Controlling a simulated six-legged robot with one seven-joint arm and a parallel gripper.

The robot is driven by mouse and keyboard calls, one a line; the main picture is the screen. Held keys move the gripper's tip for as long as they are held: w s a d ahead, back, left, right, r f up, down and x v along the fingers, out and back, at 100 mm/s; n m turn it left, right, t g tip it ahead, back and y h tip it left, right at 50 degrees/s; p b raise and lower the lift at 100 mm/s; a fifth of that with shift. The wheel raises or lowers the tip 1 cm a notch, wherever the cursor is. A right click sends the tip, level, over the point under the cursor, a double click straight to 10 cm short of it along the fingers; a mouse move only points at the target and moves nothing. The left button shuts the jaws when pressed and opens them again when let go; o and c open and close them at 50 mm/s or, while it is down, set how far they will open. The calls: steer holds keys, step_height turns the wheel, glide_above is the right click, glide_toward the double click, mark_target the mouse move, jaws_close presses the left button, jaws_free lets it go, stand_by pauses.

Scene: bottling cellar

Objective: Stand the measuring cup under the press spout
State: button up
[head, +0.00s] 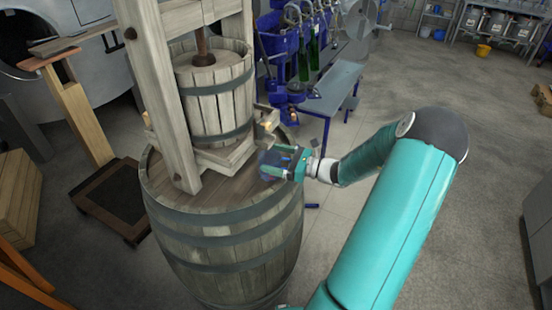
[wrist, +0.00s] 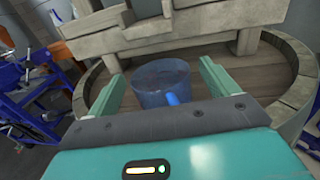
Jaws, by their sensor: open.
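The measuring cup (wrist: 158,76) is a clear bluish cup with a bright blue handle facing me in the wrist view. It appears upright on the barrel top (wrist: 222,82), in front of the press's wooden base. My gripper (head: 282,163) is open, with one green finger on each side of the cup and visible gaps between. In the head view the cup is mostly hidden behind my gripper at the barrel's right edge. The wooden press (head: 214,96) with its slatted basket stands on the barrel (head: 222,250). I cannot make out its spout clearly.
The press's thick wooden post (head: 162,90) rises left of the basket. A blue bottling machine (head: 280,45) with green bottles and a blue bench (head: 334,88) stand behind. A wooden crate (head: 17,203) is at the left. The floor to the right is largely open.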

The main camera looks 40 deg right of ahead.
steer(key=v, duration=1.2)
stand_by(1.0)
